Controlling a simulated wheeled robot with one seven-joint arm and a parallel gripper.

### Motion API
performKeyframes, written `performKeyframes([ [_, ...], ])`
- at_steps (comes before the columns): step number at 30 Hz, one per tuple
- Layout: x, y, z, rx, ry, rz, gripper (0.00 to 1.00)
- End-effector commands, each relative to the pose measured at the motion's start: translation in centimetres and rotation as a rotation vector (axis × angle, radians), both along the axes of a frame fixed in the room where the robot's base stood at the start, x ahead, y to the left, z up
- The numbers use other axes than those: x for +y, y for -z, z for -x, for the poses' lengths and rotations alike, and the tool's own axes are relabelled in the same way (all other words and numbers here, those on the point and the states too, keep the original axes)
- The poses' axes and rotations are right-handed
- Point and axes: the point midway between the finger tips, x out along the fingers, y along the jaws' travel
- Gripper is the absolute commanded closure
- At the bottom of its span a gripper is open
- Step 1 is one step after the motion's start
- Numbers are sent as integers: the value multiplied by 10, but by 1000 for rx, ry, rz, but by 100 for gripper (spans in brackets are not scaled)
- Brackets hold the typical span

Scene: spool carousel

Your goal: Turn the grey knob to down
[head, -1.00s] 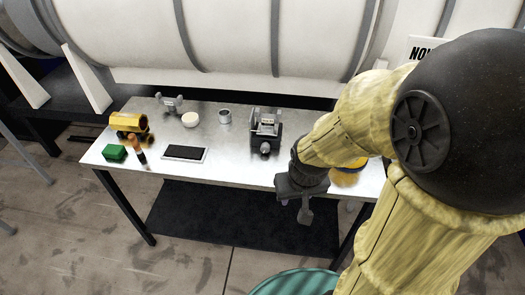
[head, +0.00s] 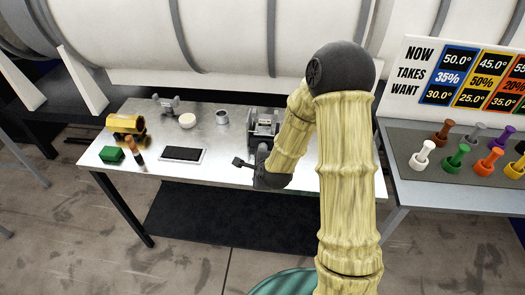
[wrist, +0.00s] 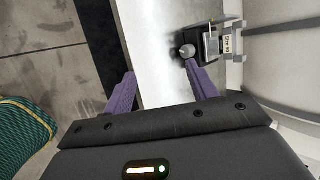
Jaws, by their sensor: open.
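In the wrist view a round grey knob (wrist: 187,51) sits on the near side of a black and grey device (wrist: 212,45) on the metal table. My gripper (wrist: 159,70) is open and empty, with purple fingers apart. Its right fingertip lies close below the knob in the wrist view; I cannot tell if they touch. The knob's setting is not readable.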

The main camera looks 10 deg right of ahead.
Motion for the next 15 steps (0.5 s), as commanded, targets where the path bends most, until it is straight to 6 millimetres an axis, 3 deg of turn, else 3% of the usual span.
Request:
performKeyframes([
  [6,2,31,-28,-96,407,-419,42],
  [15,-12,65,-45,-263,932,-1028,42],
])
